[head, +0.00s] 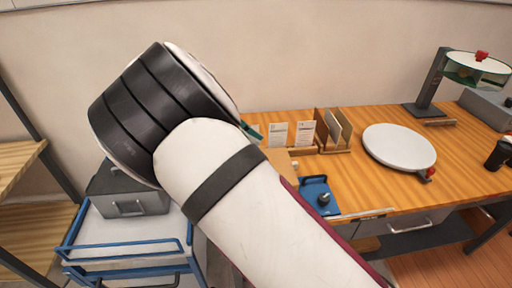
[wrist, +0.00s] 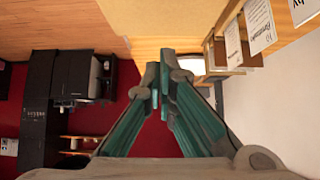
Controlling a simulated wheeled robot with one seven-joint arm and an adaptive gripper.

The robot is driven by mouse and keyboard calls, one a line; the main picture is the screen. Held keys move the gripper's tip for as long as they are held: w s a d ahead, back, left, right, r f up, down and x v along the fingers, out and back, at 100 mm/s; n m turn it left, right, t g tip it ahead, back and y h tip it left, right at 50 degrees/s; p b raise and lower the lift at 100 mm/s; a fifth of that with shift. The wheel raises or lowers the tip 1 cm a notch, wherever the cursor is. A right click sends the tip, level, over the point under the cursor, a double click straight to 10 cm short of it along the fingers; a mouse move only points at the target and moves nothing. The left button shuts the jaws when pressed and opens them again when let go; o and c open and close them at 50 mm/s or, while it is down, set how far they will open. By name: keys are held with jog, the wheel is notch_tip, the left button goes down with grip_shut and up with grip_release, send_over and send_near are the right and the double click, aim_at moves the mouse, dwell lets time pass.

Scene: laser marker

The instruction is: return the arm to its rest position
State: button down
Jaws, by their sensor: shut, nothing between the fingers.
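My arm (head: 245,200) rises across the middle of the head view, white with black bands, and bends at a thick black-ringed joint at the upper left. My gripper (wrist: 160,78) shows in the wrist view with its green-sided fingers converging at the tips. It is shut and empty. In the head view the gripper is mostly hidden behind the arm; only a small dark green piece (head: 251,131) shows past it. The wooden workbench (head: 375,190) lies beyond and to the right of the arm. I cannot tell the exact gap between fingers and bench.
The bench holds a card rack (head: 336,128), a blue fixture (head: 317,194), a round white plate (head: 399,147) and the marker stand (head: 431,82). A blue-railed cart (head: 125,228) with a grey box (head: 128,192) stands at left, beside a wooden shelf (head: 20,160).

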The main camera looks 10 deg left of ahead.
jog(key=b+v, duration=0.2)
jog(key=v, duration=0.4)
jog(key=s+d+r+n+g+y, duration=0.15)
jog(key=d+r, duration=0.25)
jog(key=d, duration=0.4)
jog(key=s+d+r+n+y, duration=0.2)
jog(key=d+r+n+y, duration=0.1)
jog(key=d, duration=0.4)
jog(key=s+d+r+n+g+y, duration=0.1)
jog(key=s+d+r+n+y, duration=0.2)
jog(key=d, duration=0.5)
jog(key=s+d+n+t, duration=0.2)
jog(key=s+d, duration=0.3)
jog(key=s, duration=0.4)
jog(key=s+d+r+n+t+y, duration=0.1)
jog(key=s+d+n+t, duration=0.2)
jog(key=s, duration=0.7)
jog(key=shift+s+d+r+n, duration=0.2)
jog(key=shift+d+r+n, duration=0.1)
jog(key=shift+d+n, duration=0.7)
jog(key=shift+a+t+y, duration=0.15)
jog(key=shift+t+y, duration=0.1)
